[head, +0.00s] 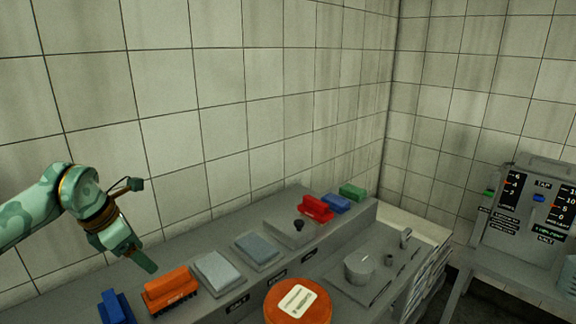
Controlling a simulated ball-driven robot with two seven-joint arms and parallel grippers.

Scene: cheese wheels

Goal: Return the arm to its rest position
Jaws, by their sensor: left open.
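My left arm comes in from the left edge in the head view. Its gripper (136,258) hangs tilted downward in front of the tiled wall, above the left part of the grey bench. It is open, and nothing shows between its fingers. An orange brush-like block (170,290) is below it and to the right, apart from it in the picture. An orange-red cheese wheel (298,302) with a pale label lies at the bottom middle, well to the right of the gripper. My right gripper is out of view.
The bench ledge (200,243) holds a blue block (116,307), two grey pads (216,272) (257,250), and red (316,208), blue (336,203) and green (352,192) blocks. A pale cylinder (358,266) stands right. A display machine (530,215) stands far right. Space above the bench is clear.

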